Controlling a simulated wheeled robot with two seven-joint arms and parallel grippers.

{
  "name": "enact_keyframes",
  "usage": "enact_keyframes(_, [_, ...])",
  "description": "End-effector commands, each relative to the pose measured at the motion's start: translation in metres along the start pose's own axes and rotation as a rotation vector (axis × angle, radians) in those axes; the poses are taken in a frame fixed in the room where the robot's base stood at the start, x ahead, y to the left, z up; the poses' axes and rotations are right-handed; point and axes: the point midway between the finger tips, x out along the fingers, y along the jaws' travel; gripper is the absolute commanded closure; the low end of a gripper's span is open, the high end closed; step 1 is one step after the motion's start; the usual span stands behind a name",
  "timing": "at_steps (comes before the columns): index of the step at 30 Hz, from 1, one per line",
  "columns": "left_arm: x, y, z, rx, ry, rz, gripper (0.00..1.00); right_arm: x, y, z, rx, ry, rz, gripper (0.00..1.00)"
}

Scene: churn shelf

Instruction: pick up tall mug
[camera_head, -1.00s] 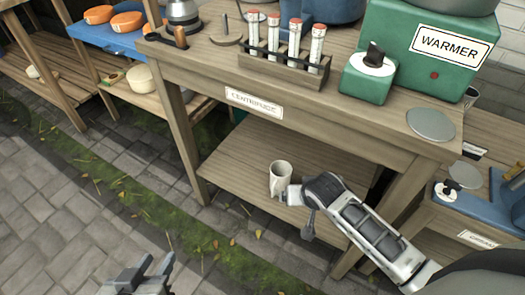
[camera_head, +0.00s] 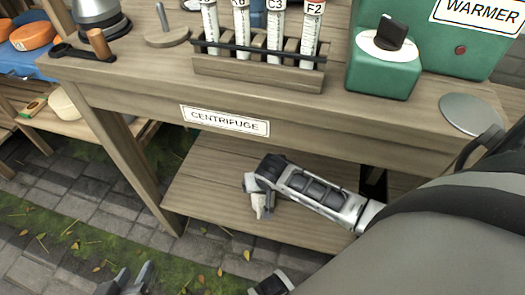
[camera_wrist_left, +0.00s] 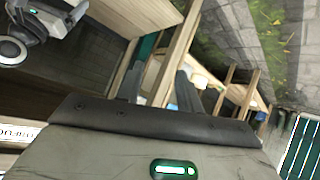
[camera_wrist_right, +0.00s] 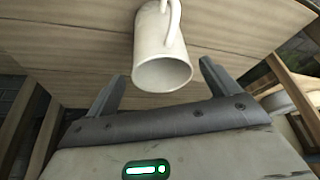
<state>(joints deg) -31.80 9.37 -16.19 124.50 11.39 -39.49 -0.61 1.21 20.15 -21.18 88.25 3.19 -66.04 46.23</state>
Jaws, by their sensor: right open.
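A white tall mug (camera_wrist_right: 152,32) with a handle shows in the right wrist view, its round rim turned towards the camera and the wooden lower shelf (camera_wrist_right: 60,60) behind it. My right gripper (camera_head: 258,205) is over the lower shelf (camera_head: 205,190) under the centrifuge bench. Its two fingers are open, one on each side of the mug's rim, with gaps showing. In the head view my right gripper and wrist largely hide the mug. My left gripper (camera_head: 127,283) is at the bottom left of the head view, its fingers apart and empty, away from the mug.
The bench top (camera_head: 150,68) above the lower shelf carries a tube rack (camera_head: 258,75) with several tubes, a green box with a knob (camera_head: 380,80) and the green warmer (camera_head: 455,45). A bench leg (camera_head: 125,150) stands left of the shelf. The paving at left is clear.

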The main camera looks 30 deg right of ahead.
Motion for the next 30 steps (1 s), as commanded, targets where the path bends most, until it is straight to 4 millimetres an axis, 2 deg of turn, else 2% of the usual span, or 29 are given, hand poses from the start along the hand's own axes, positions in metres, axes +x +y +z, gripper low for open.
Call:
enact_keyframes(3, [0.002, 0.003, -0.003, 0.009, 0.061, 0.014, 0.64, 0.024, -0.001, 0.003, 0.000, 0.000, 0.002, 0.12])
enact_keyframes(7, [-0.001, 0.007, -0.011, 0.015, 0.114, 0.027, 0.64, 0.040, -0.001, 0.004, 0.000, 0.000, 0.001, 0.12])
enact_keyframes(17, [-0.004, 0.010, -0.017, 0.017, 0.139, 0.032, 0.64, 0.045, -0.001, 0.003, 0.000, 0.000, 0.000, 0.12])
enact_keyframes(21, [-0.004, 0.010, -0.017, 0.017, 0.138, 0.032, 0.64, 0.044, -0.001, 0.003, 0.000, 0.000, 0.000, 0.51])
enact_keyframes(23, [-0.004, 0.010, -0.017, 0.017, 0.138, 0.032, 0.64, 0.044, -0.001, 0.003, 0.000, 0.000, 0.000, 0.66])
enact_keyframes(30, [-0.004, 0.010, -0.017, 0.018, 0.138, 0.032, 0.64, 0.044, -0.002, 0.002, 0.000, 0.001, -0.001, 0.66])
